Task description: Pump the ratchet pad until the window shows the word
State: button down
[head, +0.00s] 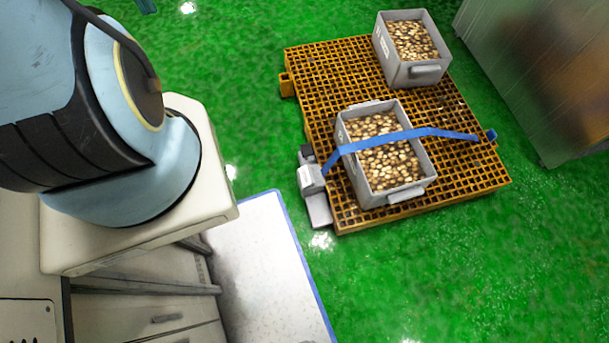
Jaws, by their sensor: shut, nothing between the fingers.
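A grey ratchet unit (311,177) sits at the left edge of an orange grid pallet (350,80) in the head view. A flat light grey pad (318,208) juts out at its lower end. A blue strap (430,132) runs from the unit over a grey crate (428,178) to a blue fitting (491,135) at the pallet's right edge. No window or word can be made out on the unit at this size. My gripper is out of view; only a large part of my arm shows at the upper left.
A second grey crate (441,70) of brown pieces stands at the pallet's far end, with no strap over it. A large grey block (545,75) stands at the upper right. Green floor (430,280) lies clear in front of the pallet. A white blue-edged surface (262,260) lies at lower left.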

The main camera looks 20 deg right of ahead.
aim_at(306, 150)
jog(key=i+j, duration=1.05)
jog(key=i, duration=0.2)
jog(key=z, duration=1.7)
